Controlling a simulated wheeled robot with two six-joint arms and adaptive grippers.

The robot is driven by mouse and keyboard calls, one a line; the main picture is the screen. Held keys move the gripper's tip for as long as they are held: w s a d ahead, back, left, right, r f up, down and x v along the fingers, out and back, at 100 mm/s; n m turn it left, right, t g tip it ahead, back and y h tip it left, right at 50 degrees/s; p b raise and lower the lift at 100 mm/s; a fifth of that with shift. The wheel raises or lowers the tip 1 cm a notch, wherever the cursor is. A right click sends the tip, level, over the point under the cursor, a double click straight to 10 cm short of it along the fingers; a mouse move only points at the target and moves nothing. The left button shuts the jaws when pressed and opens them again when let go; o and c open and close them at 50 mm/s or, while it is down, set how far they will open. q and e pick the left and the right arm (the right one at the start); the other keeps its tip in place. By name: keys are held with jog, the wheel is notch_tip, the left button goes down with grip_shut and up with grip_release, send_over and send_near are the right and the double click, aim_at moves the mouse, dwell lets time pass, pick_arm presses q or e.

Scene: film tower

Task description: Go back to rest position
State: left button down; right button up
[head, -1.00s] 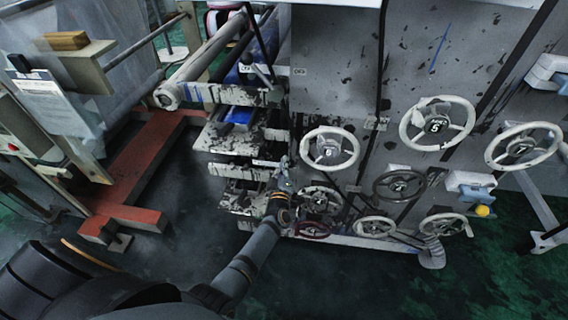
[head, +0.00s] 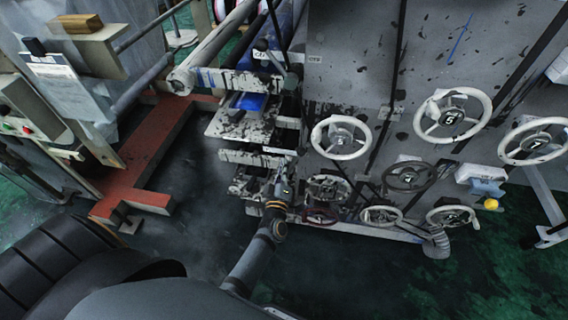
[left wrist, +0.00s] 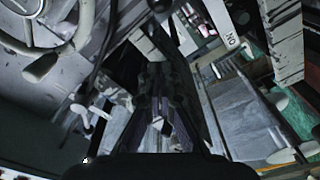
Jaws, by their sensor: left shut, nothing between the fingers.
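My left gripper (head: 283,180) is in front of the lower left corner of the grey machine panel, just left of the small lower handwheels. Its fingers are shut with nothing between them. It also shows in the left wrist view (left wrist: 160,90), dark and hard to make out against the machine. My left arm reaches up to it from the bottom of the head view. I cannot tell whether the gripper touches the machine. My right gripper is not in view.
The panel carries several handwheels, such as a large white one (head: 340,137) and a dark one (head: 410,176). Rollers (head: 215,48) and stacked shelves (head: 240,127) stand left of it. A red floor frame (head: 150,150) lies farther left. Dark floor (head: 185,245) between them is open.

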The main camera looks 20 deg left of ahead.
pick_arm(q)
jog(key=shift+d, duration=0.1)
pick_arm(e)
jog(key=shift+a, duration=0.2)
pick_arm(q)
jog(key=s+f+m+g+h, duration=0.25)
jog(key=s+f, duration=0.25)
jog(key=f, duration=0.5)
jog(key=s+d+f+m+g+h, duration=0.1)
jog(key=s+f+m+g, duration=0.25)
jog(key=s+f, duration=0.4)
jog(key=s+f+m+g+h, duration=0.2)
jog(key=s+f+m, duration=0.15)
jog(key=f, duration=0.75)
jog(key=s+a+f+m+g, duration=0.1)
jog(key=s+a+f+g, duration=0.1)
jog(key=s, duration=0.7)
jog(key=s+a+f+m+g, duration=0.2)
jog(key=s+f, duration=0.4)
jog(key=s, duration=0.3)
jog(key=s+a+f+m+g+y, duration=0.1)
jog(key=s+a+f+g, duration=0.2)
jog(key=s, duration=0.7)
notch_tip(320, 180, down, 2)
jog(key=shift+f+m+g, duration=0.1)
jog(key=shift+m+g, duration=0.25)
jog(key=shift+g, duration=0.45)
jog(key=shift+d, duration=0.1)
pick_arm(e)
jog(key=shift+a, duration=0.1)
